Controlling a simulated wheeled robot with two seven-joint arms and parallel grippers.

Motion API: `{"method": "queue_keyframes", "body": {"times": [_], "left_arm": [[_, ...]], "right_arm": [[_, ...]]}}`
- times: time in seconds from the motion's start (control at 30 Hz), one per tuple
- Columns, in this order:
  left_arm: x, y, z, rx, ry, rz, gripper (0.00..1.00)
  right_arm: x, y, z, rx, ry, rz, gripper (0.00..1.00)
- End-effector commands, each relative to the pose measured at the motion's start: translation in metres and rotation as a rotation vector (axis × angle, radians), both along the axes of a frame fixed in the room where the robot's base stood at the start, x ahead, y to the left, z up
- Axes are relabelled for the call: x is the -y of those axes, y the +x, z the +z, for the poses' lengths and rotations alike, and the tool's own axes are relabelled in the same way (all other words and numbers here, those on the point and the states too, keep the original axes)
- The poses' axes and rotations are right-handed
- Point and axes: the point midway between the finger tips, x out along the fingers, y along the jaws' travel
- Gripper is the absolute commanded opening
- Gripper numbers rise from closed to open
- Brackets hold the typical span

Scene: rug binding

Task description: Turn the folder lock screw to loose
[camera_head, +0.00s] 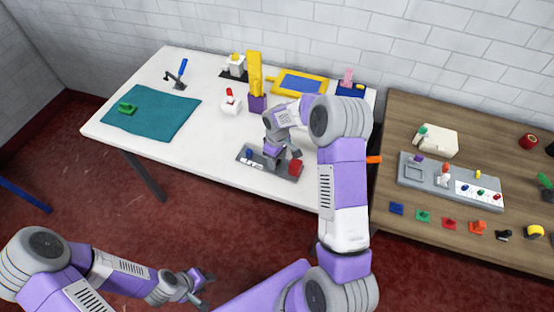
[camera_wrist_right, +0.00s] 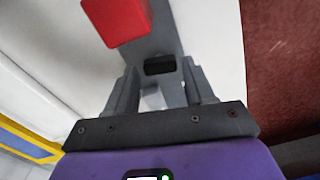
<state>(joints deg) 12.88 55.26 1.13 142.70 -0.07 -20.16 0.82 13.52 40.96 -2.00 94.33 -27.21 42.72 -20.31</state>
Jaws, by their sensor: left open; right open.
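A grey plate (camera_head: 242,155) lies near the front edge of the white table, with a red block (camera_head: 295,167) at its right end and a small blue part (camera_head: 249,153) at its left. My right gripper (camera_head: 276,158) is over the middle of the plate and hides part of it. In the right wrist view, my right gripper (camera_wrist_right: 157,78) is open, with a small black part (camera_wrist_right: 160,65) on the plate between or just beyond its fingers; contact is unclear. The red block (camera_wrist_right: 117,20) shows beyond. I cannot tell which part is the lock screw. My left gripper (camera_head: 198,288) is open and empty, low over the floor.
The white table (camera_head: 200,165) holds a teal cloth (camera_head: 155,115), a red-and-white part (camera_head: 231,101), a purple holder with yellow pieces (camera_head: 256,85) and a yellow-framed blue tray (camera_head: 298,83). A wooden table (camera_head: 395,125) with several small parts stands at right.

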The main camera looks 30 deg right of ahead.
Motion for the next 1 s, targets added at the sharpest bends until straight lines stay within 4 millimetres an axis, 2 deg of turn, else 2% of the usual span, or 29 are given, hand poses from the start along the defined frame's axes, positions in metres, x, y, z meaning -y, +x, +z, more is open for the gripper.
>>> {"method": "queue_keyframes", "body": {"times": [0.2, 0.4, 1.0], "left_arm": [[0.000, 0.000, 0.005, 0.000, 0.000, 0.000, 0.43], [0.000, 0.000, 0.007, 0.000, 0.000, 0.000, 0.43], [0.000, 0.000, 0.007, 0.000, 0.000, 0.000, 0.43]], "right_arm": [[0.000, 0.001, 0.040, 0.005, 0.000, -0.001, 0.53], [0.000, 0.001, 0.062, 0.004, -0.001, 0.000, 0.53], [0.000, 0.000, 0.065, 0.002, 0.001, 0.000, 0.53]]}}
